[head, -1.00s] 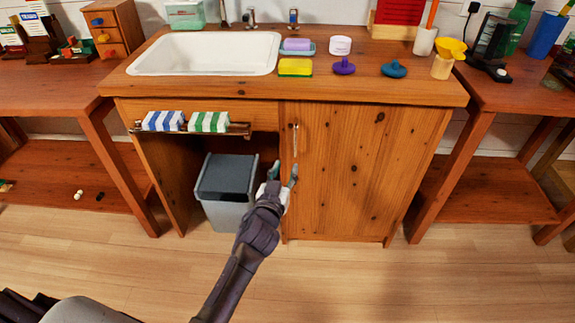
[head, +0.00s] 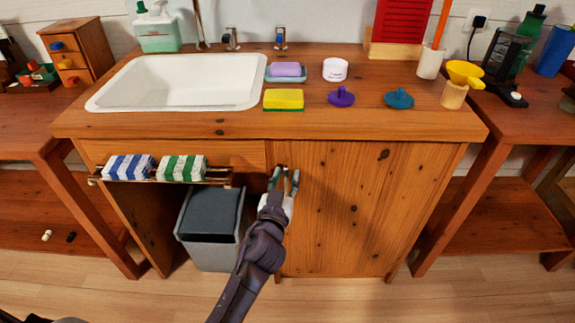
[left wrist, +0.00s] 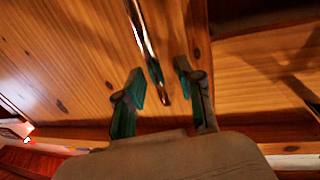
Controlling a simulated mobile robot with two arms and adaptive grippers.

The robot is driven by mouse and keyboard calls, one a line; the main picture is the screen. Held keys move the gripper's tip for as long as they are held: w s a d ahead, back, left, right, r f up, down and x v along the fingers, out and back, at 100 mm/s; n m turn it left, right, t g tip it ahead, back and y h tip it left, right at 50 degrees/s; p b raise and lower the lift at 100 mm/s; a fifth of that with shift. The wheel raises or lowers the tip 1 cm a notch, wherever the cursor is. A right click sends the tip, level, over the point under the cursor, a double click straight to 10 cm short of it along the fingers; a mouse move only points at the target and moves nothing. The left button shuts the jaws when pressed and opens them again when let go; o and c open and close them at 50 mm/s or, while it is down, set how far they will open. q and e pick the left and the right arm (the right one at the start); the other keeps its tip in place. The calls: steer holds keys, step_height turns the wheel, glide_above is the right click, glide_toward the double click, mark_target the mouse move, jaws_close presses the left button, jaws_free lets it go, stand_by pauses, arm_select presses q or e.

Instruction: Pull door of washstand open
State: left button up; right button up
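The washstand (head: 440,125) stands ahead, with its wooden door (head: 335,215) closed on the right side. The door's thin vertical metal handle (head: 286,182) is near the door's upper left edge. My left gripper (head: 284,178) is at the handle, its fingers open on either side of it. In the left wrist view the shiny handle (left wrist: 147,50) runs down between the two green-padded fingertips (left wrist: 157,88), with gaps on both sides. The handle's lower end lies between the fingers. My right gripper is not in view.
A grey bin (head: 208,225) stands in the open bay left of the door. A towel rail with striped towels (head: 182,168) sticks out above it. A sink (head: 180,82) and small items are on top. Floor before the door is clear.

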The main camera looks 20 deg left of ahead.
arm_select(q)
steer(key=shift+w, duration=0.2)
steer(key=shift+c, duration=0.5)
jaws_close()
